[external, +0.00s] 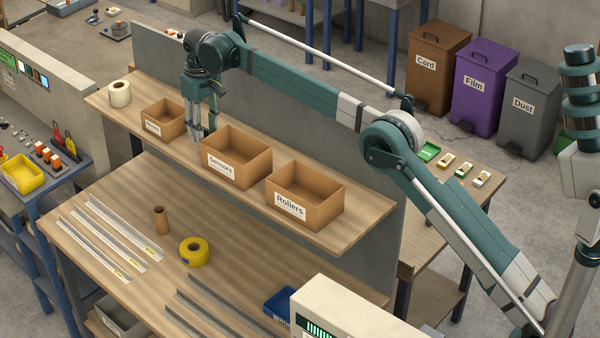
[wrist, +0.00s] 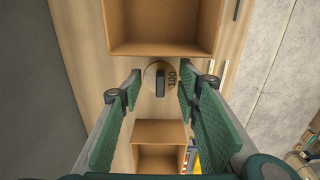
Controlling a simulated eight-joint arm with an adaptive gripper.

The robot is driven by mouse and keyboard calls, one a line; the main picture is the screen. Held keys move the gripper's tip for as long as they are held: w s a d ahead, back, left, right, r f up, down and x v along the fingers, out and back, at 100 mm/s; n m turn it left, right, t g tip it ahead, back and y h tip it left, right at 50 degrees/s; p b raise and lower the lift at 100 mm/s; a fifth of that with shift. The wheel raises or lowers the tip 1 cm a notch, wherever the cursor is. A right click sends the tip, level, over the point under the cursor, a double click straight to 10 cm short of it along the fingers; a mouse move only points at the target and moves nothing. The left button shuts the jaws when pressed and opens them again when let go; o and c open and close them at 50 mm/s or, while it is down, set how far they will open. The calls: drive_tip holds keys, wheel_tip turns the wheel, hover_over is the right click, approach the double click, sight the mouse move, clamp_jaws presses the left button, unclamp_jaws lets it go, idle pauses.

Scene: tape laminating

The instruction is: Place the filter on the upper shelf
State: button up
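A round pale disc (wrist: 160,78) with a dark upright tab and the mark "100" lies on the upper shelf (external: 352,232) in the wrist view. It looks like the filter, though no label names it. My gripper (external: 204,136) points down between the small box and the Sensors box. In the wrist view my gripper (wrist: 158,88) is open, with a green-padded finger on each side of the disc and a visible gap to both. The disc is hidden behind the gripper and the Sensors box in the external view.
Boxes stand close on both sides: a small box (external: 163,119) and the Sensors box (external: 236,157). The Rollers box (external: 305,195) and a white roll (external: 119,93) share the shelf. A grey panel (external: 300,125) rises behind. A yellow tape roll (external: 194,251) lies on the worktop below.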

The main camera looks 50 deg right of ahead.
drive_tip(key=shift+o, duration=1.1)
drive_tip(key=shift+r, duration=0.3)
drive_tip(key=shift+r, duration=3.3)
drive_tip(key=shift+r+p, duration=1.85)
drive_tip(key=shift+r, duration=0.7)
